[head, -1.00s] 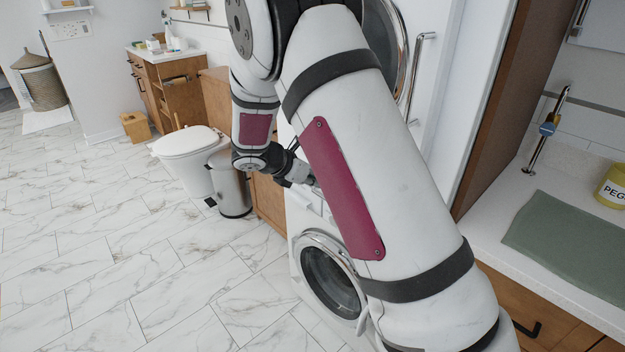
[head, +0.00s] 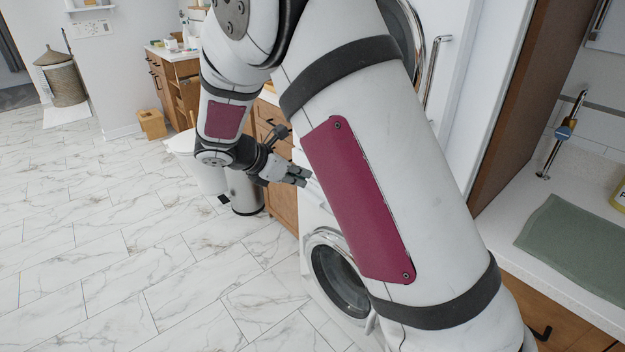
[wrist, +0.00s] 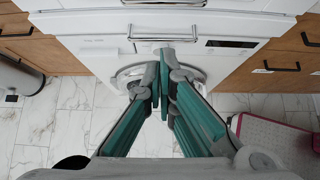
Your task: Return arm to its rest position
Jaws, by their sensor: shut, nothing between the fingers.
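My arm fills the middle of the head view, white with maroon panels and dark bands. My gripper (head: 303,176) is at its lower end, in front of the white washing machine (head: 308,222). In the wrist view my gripper (wrist: 160,88) shows as two green-padded fingers with their tips together, shut and empty. They point at the front of the washing machine (wrist: 100,45), and its round door shows partly behind them. I cannot tell the exact gap between the fingertips and the machine.
A toilet (head: 183,145) and a metal bin (head: 241,192) stand left of my gripper. A counter (head: 485,210) with a green mat (head: 580,250) is at the right. Wooden drawers (wrist: 285,50) flank the washer. The marble floor (head: 130,240) at left is clear.

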